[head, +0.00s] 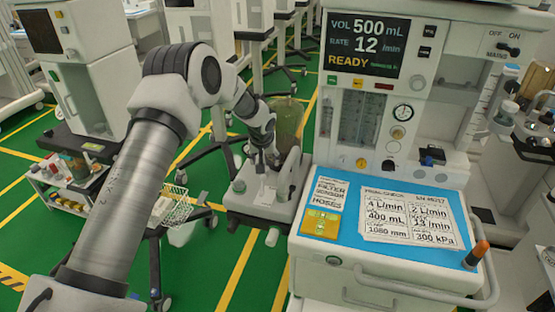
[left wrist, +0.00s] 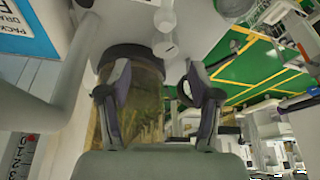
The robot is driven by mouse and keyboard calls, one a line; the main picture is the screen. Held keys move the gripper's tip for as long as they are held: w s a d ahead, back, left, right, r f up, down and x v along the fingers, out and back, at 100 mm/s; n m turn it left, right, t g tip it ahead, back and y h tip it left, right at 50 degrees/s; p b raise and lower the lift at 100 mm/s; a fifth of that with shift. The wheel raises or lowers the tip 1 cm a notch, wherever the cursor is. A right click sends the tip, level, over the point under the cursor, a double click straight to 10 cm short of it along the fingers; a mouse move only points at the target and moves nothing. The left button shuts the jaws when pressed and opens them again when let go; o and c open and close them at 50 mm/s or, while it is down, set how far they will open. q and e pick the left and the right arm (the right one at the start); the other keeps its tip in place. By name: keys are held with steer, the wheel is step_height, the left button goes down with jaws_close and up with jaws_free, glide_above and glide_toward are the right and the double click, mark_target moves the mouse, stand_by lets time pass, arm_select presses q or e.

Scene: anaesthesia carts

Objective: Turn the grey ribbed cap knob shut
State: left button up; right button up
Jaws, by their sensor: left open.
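A squat grey knob (head: 239,186), which looks like the cap knob, sits on the left end of the pale absorber block (head: 245,205); its ribs are too small to make out. A round grey-green knob (left wrist: 235,7), probably the same one, is cut by the top edge of the left wrist view. My left gripper (head: 264,160) points down over the block, to the right of that knob and apart from it. In the left wrist view the left gripper (left wrist: 158,85) has its fingers spread with nothing held. A small pale post (left wrist: 165,47) shows beyond the fingertips. My right gripper is out of view.
A clear canister (head: 288,118) stands close behind my left gripper. The anaesthesia machine's blue worktop (head: 345,235) and screen (head: 365,44) lie to the right. A wire basket (head: 172,210) is to the left. Open green floor (head: 215,255) lies below the block.

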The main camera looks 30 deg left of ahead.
arm_select(q)
steer(key=f, duration=0.1)
steer(key=w+a+f, duration=0.1)
steer(key=a+f, duration=0.1)
steer(key=f, duration=0.1)
steer(key=shift+w+a+p, duration=0.15)
steer(key=shift+a+p, duration=0.1)
steer(key=shift+p, duration=0.1)
steer(key=w+f, duration=0.2)
steer(key=f, duration=0.1)
steer(key=shift+f, duration=0.15)
steer(key=shift+s, duration=0.15)
steer(key=shift+s+r, duration=0.15)
steer(key=shift+r, duration=0.05)
steer(key=c, duration=1.1)
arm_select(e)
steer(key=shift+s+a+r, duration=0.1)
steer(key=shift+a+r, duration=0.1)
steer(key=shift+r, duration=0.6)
